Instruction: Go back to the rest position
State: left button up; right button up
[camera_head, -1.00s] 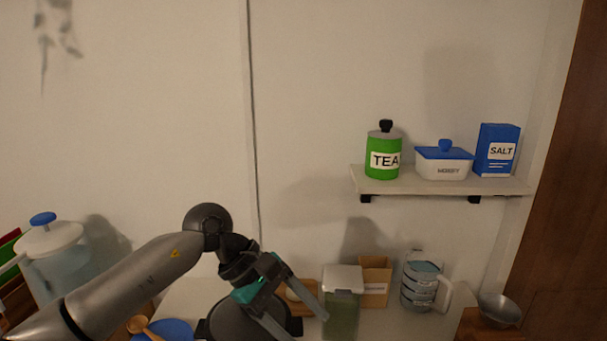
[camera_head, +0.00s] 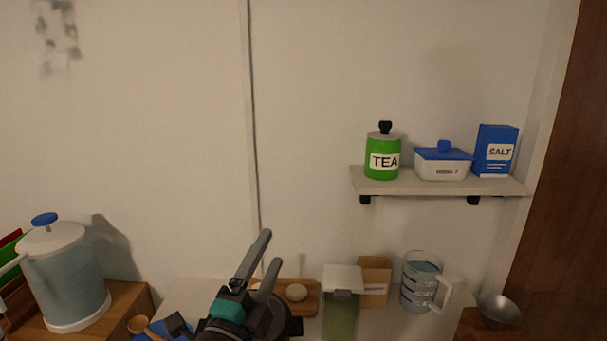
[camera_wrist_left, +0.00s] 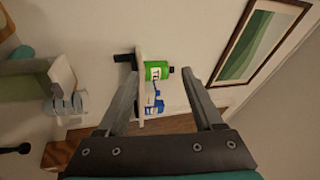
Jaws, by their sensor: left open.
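My left gripper (camera_head: 263,267) is in the lower middle of the head view, fingers pointing up and to the right. It is open with nothing between its fingers. In the left wrist view its two fingers (camera_wrist_left: 172,88) stand wide apart, with the wall shelf and its jars seen sideways in the distance between them. My right gripper is not in view.
A green TEA jar (camera_head: 382,152), a blue-lidded white box (camera_head: 443,162) and a blue SALT box (camera_head: 495,150) stand on the wall shelf (camera_head: 400,187). Below are a lidded green container (camera_head: 342,305), a measuring jug (camera_head: 420,282) and a metal bowl (camera_head: 498,310). A large jug (camera_head: 65,280) stands left.

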pick_arm(q)
jog(key=s+a+f+n+g+y, duration=0.35)
jog(key=f+n, duration=0.25)
jog(key=f, duration=0.2)
jog(key=s+a+f+n+g+y, duration=0.35)
jog(key=a+f+n, duration=0.2)
jog(key=f, duration=0.25)
jog(key=s+a+f+n+g+h, duration=0.1)
jog(key=s+f+n+g, duration=0.3)
jog(key=s, duration=0.6)
jog(key=s+f+n+g, duration=0.3)
jog(key=s+f+g, duration=0.3)
jog(key=s, duration=0.4)
notch_tip(320, 180, down, 27)
jog(key=s+b, duration=0.1)
jog(key=b, duration=0.4)
jog(key=s+a+f+g+b, duration=0.1)
jog(key=s+f+b, duration=0.1)
jog(key=s+f, duration=0.5)
jog(key=s+a+f+m+b, duration=0.1)
jog(key=s+a+f+b, duration=0.1)
jog(key=s+f, duration=0.6)
notch_tip(320, 180, down, 4)
jog(key=shift+s+f+g+b, duration=0.15)
jog(key=shift+f+g+b, duration=0.1)
jog(key=shift+g+b, duration=0.25)
